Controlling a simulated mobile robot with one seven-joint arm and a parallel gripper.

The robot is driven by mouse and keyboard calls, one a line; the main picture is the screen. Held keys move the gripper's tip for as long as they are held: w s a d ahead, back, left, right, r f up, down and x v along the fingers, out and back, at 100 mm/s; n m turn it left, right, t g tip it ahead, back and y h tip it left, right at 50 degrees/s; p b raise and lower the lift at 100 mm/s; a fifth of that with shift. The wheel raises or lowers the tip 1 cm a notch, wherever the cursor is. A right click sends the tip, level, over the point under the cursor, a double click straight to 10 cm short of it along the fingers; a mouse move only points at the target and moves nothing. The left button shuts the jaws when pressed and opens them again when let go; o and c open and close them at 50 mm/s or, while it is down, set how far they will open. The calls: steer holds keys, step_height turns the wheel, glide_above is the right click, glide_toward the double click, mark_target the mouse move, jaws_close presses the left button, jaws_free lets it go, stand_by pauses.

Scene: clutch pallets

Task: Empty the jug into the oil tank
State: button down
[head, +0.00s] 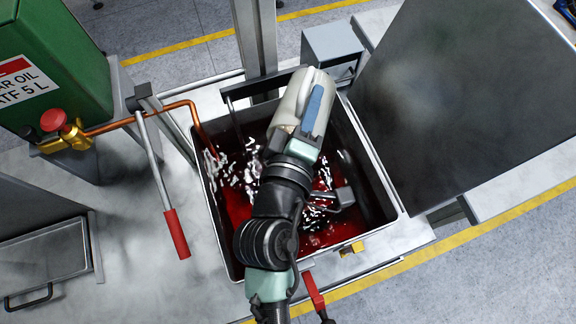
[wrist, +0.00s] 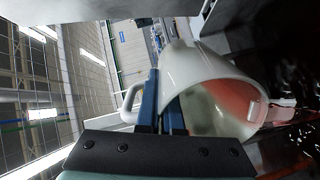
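The open metal tank (head: 376,170) stands in the middle of the head view, with red liquid inside and bright glints on it. The off-white jug (head: 291,100) is over the tank's far part. In the wrist view the jug (wrist: 196,66) is tilted, with its wide mouth facing lower right and a reddish tint inside. My gripper (head: 317,103) holds it; in the wrist view the blue fingers of my gripper (wrist: 163,98) are close together at the jug's handle (wrist: 130,101). The exact contact is partly hidden, and I cannot tell how much liquid is in the jug.
A green gear oil container (head: 62,62) with a red-knobbed brass valve (head: 62,133) stands at upper left. A copper pipe (head: 150,113) runs from it to the tank. A red-handled lever (head: 176,232) is left of the tank. A large dark panel (head: 465,100) stands at right.

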steer(key=shift+s+a+r+t+h+b, duration=0.3)
steer(key=shift+s+t+b, duration=0.35)
steer(key=shift+b, duration=1.9)
steer(key=shift+s+a+r+t+h+b, duration=0.1)
steer(key=shift+s+r+t+h+b, duration=0.5)
steer(key=shift+b, duration=1.9)
steer(key=shift+w+f+t+y, duration=0.2)
steer(key=shift+f+t+y, duration=0.1)
steer(key=shift+y, duration=0.1)
